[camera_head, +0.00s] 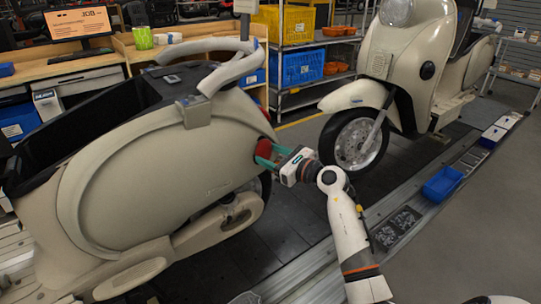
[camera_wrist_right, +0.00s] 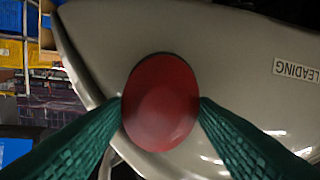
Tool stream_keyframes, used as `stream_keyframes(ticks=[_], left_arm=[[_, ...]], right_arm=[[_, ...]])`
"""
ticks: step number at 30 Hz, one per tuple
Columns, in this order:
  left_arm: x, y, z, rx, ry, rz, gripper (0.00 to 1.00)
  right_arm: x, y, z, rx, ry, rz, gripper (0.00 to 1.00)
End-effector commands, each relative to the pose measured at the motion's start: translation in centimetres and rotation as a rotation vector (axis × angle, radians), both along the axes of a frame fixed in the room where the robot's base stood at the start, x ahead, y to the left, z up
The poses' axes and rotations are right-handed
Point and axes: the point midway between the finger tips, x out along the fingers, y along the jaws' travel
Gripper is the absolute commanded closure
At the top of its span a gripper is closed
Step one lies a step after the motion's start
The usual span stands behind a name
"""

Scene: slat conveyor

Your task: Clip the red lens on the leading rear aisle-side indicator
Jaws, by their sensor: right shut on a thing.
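The red lens (camera_wrist_right: 160,103) is a round red disc between the green fingers of my right gripper in the right wrist view. In the head view the red lens (camera_head: 264,149) shows at the rear end of the cream scooter body (camera_head: 150,160) on the left. My right gripper (camera_head: 268,155) is shut on the lens at its two sides. The lens lies against or just in front of the cream panel (camera_wrist_right: 230,70); I cannot tell whether it is seated. A label reading LEADING (camera_wrist_right: 296,70) is on that panel. My left gripper is not in view.
A second cream scooter (camera_head: 410,70) stands further along the conveyor. A blue bin (camera_head: 442,184) sits on the conveyor's edge rail at right. Shelves with a yellow crate (camera_head: 290,25) and blue crate (camera_head: 302,68) stand behind. The grey aisle floor at lower right is mostly clear.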

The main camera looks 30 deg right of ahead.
Motion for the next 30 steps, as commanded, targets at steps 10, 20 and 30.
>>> stream_keyframes(ticks=[10,20,30], left_arm=[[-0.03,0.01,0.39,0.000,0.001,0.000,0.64],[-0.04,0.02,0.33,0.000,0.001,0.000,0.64],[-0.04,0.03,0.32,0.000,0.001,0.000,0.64]], right_arm=[[-0.12,0.01,0.20,0.004,0.002,0.002,0.69],[0.04,0.04,0.14,0.005,0.002,0.001,0.69],[0.40,0.16,0.12,0.006,0.002,0.000,0.22]])
